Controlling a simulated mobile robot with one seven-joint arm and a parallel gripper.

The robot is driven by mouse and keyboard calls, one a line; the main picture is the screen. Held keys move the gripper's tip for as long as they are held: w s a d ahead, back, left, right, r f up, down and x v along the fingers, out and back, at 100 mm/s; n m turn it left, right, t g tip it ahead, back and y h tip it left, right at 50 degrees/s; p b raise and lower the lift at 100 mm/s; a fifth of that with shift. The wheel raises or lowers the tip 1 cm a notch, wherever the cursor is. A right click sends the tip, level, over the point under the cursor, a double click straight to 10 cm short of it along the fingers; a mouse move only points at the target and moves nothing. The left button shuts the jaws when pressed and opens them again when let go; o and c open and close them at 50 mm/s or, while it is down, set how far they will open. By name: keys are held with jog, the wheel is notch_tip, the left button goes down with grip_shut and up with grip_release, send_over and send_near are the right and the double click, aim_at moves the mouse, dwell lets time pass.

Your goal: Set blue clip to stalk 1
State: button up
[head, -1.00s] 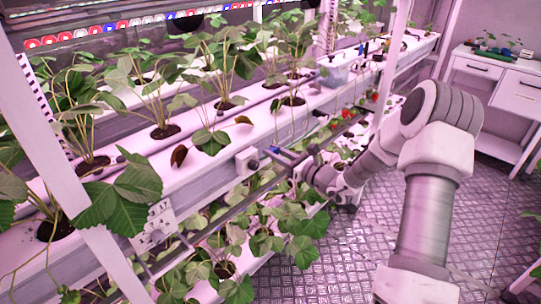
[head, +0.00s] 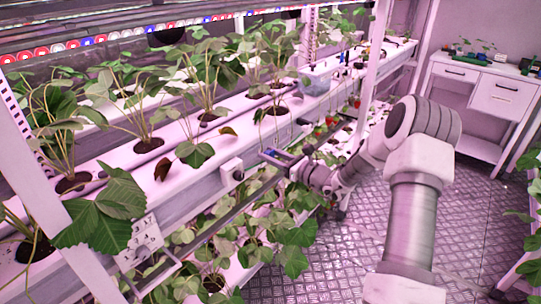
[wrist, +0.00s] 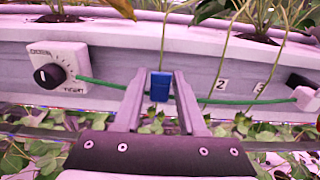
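The blue clip (wrist: 160,86) is a small blue block between the fingertips of my gripper (wrist: 161,82) in the wrist view. The fingers look closed on its sides. In the head view my gripper (head: 281,157) is in front of the rack's side, with a bit of blue at its tips. A thin stalk (wrist: 165,30) hangs down behind the clip; contact between them cannot be told. Labels 2 (wrist: 220,84) and 3 (wrist: 261,88) mark the stalks to the right. No label 1 shows; the clip and fingers cover that part of the panel.
A green line (wrist: 105,83) runs across the panel from a dial box (wrist: 56,68) to a white block (wrist: 307,98), passing behind my fingers. Leafy plants (head: 205,265) crowd the lower shelf. A white desk (head: 492,95) stands at the back right. The floor (head: 345,240) is clear.

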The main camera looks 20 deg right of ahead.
jog(key=v, duration=1.7)
jog(key=shift+s+d+p, duration=0.15)
jog(key=shift+s+p, duration=0.05)
jog(key=shift+p, duration=0.15)
jog(key=shift+r, duration=0.1)
jog(key=s+a+r+n+g+h, duration=0.1)
jog(key=s+a+r+n+g, duration=0.25)
jog(key=a+n+g, duration=0.4)
jog(key=s+a+r+n+g, duration=0.3)
jog(key=s+a+n+g, duration=0.15)
jog(key=a+n, duration=0.6)
jog(key=s+d+r+n+t+h+p, duration=0.1)
jog(key=s+r+n+h+p, duration=0.1)
jog(key=s+r+n+h, duration=0.2)
jog(key=s+d+r+n+t+h+p, duration=0.1)
jog(key=s+r+n+h, duration=0.4)
jog(key=s+r, duration=0.5)
jog(key=s+n+t+p, duration=0.1)
jog(key=s+p, duration=0.1)
jog(key=s, duration=0.2)
jog(key=shift+d+n+h, duration=0.25)
jog(key=shift+n+h, duration=0.05)
jog(key=shift+n, duration=0.1)
